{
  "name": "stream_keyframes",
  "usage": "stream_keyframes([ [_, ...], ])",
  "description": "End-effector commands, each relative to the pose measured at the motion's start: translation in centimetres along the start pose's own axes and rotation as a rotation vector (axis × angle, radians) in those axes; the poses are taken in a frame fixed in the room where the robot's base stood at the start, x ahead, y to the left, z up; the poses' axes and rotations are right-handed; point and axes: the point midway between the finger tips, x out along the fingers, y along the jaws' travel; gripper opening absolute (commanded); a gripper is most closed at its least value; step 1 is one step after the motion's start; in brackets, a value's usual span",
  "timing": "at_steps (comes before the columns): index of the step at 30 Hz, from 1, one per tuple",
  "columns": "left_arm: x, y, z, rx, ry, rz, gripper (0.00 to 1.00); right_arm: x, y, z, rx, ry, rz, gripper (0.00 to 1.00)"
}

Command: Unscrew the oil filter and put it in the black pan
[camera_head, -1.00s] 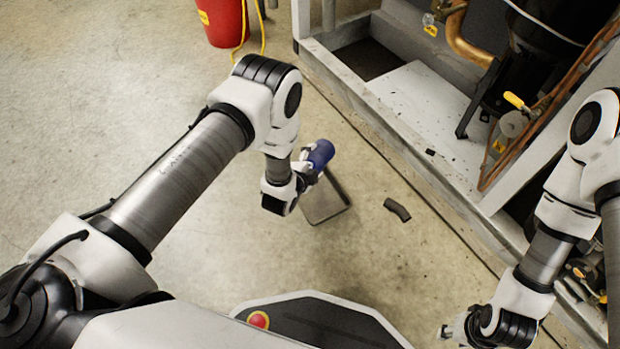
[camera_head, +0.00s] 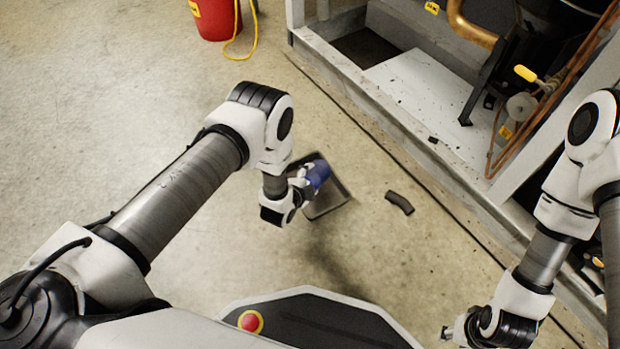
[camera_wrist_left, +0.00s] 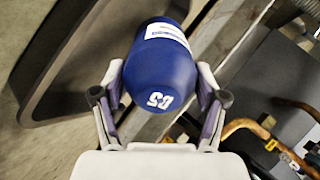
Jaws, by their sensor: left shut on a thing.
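The blue oil filter (camera_head: 317,174) is held by my left gripper (camera_head: 306,179), whose fingers are shut on its sides. In the left wrist view the filter (camera_wrist_left: 160,68) sits between the two fingers, its white label towards the far end. The black pan (camera_head: 333,207) lies on the floor. In the head view the filter overlaps the pan's upper part; its height above the pan is hard to tell. In the left wrist view the pan (camera_wrist_left: 60,75) is behind and left of the filter. My right gripper (camera_head: 450,330) is at the lower right, small and partly hidden by its arm.
The compressor rack's frame (camera_head: 400,115) runs along the right, with a copper pipe (camera_head: 472,25). A dark curved piece (camera_head: 399,203) lies on the floor right of the pan. A red bucket (camera_head: 215,18) stands at the top left. The floor left of the pan is clear.

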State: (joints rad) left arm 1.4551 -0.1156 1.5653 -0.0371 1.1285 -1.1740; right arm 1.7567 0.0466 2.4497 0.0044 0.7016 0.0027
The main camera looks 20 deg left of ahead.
Motion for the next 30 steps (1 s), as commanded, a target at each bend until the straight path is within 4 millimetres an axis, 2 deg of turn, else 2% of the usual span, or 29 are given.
stream_keyframes([
  [3, 0.39, 0.43, 0.21, 0.0, 0.001, -0.003, 0.44, 0.54, 0.02, -0.04, 0.001, 0.001, 0.0, 0.4],
  [26, 0.68, 0.87, 0.4, 0.0, 0.001, -0.003, 0.44, 0.87, 0.02, -0.02, 0.001, 0.001, 0.0, 0.4],
  [27, 0.66, 0.85, 0.39, 0.0, 0.001, -0.003, 0.79, 0.84, 0.02, -0.02, 0.001, 0.001, 0.0, 0.4],
  [29, 0.65, 0.83, 0.39, 0.0, 0.001, -0.002, 1.0, 0.81, 0.02, -0.01, 0.001, 0.001, 0.0, 0.4],
  [30, 0.65, 0.84, 0.39, 0.0, 0.001, -0.002, 1.0, 0.82, 0.02, -0.01, 0.001, 0.001, 0.0, 0.4],
])
